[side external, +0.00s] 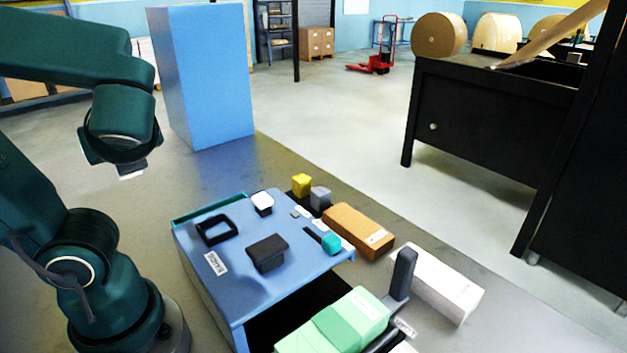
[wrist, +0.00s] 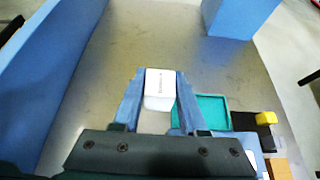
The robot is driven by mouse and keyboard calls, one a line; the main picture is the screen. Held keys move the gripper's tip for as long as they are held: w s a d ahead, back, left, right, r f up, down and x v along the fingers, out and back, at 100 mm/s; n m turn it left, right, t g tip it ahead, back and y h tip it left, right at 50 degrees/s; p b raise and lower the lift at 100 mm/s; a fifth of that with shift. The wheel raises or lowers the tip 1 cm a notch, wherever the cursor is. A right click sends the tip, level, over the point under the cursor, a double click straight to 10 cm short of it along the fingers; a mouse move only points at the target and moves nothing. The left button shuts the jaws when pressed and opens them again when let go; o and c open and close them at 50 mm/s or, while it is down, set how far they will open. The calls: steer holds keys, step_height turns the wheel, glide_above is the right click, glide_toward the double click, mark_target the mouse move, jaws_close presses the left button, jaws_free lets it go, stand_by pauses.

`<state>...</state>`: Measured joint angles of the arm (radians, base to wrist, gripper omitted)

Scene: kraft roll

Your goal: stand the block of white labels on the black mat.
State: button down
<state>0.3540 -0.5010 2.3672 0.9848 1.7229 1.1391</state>
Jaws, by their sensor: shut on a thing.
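In the side view only a small white piece (side external: 131,176) of the block shows under the gripper. A black patch (wrist: 243,121), which may be the black mat, lies beside a yellow block (wrist: 266,118). In the side view the yellow block (side external: 302,185) and a grey block (side external: 320,197) stand there.
The blue worktop (side external: 190,238) carries a black square frame (side external: 215,230), a dark block (side external: 267,253) and a teal item (side external: 331,243). A teal tray (wrist: 203,108) lies at its far edge. A brown box (side external: 358,231) is right of it. A tall blue box (side external: 203,75) stands behind.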

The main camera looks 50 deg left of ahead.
glide_above(218, 232)
step_height(218, 232, down, 7)
steer(key=shift+s+r, duration=0.1)
steer(key=shift+f, duration=1.95)
steer(key=shift+f, duration=0.15)
steer(key=shift+c, duration=2.2)
jaws_free()
